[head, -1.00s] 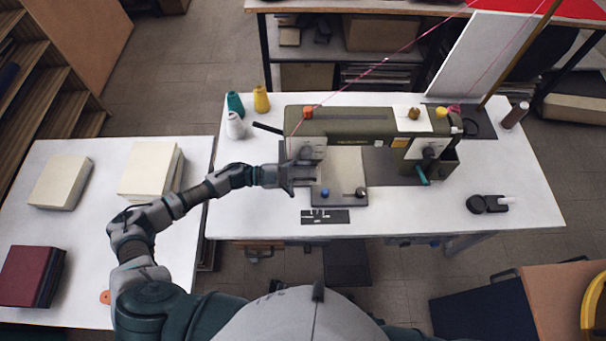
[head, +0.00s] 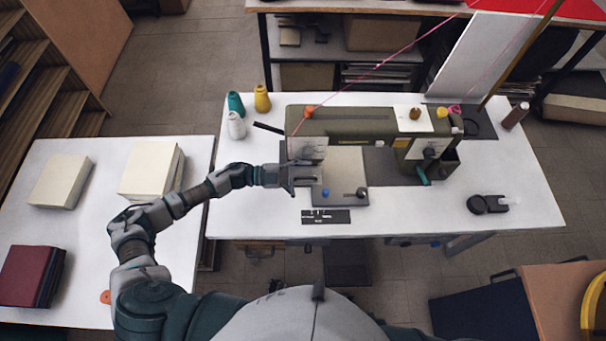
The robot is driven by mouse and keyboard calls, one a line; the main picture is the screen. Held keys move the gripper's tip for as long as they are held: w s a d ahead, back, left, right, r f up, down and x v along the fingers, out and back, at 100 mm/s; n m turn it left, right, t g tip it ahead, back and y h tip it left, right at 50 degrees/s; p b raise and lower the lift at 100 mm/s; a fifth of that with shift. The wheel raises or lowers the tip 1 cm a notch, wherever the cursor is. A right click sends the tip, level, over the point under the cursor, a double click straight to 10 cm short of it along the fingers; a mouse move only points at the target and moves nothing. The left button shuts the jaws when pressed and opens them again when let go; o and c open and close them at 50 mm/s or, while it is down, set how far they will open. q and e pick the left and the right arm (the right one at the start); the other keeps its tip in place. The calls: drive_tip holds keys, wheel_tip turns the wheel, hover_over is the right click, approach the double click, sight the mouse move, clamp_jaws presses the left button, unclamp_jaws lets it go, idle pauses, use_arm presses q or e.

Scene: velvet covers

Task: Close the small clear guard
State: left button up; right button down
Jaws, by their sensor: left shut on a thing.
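An olive-green sewing machine (head: 345,122) stands on the white table. My left gripper (head: 308,163) is at the left end of the machine, by its needle head, above the grey machine bed (head: 345,165). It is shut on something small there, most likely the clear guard. A pale, see-through patch (head: 313,147) shows just above the gripper at the head. The guard's outline and hinge are too small to tell, so I cannot tell how far it is open. My right gripper is not in view.
Teal, white and yellow thread cones (head: 262,98) stand behind left. A black ruler-like strip (head: 326,216) lies in front of the bed. A black tool (head: 487,204) lies at the right. A pink thread runs up from the machine. The table's front left is clear.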

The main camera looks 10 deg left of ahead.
use_arm(q)
drive_tip(key=shift+s+d+r, duration=0.1)
drive_tip(key=shift+d+r, duration=0.1)
drive_tip(key=shift+d, duration=0.1)
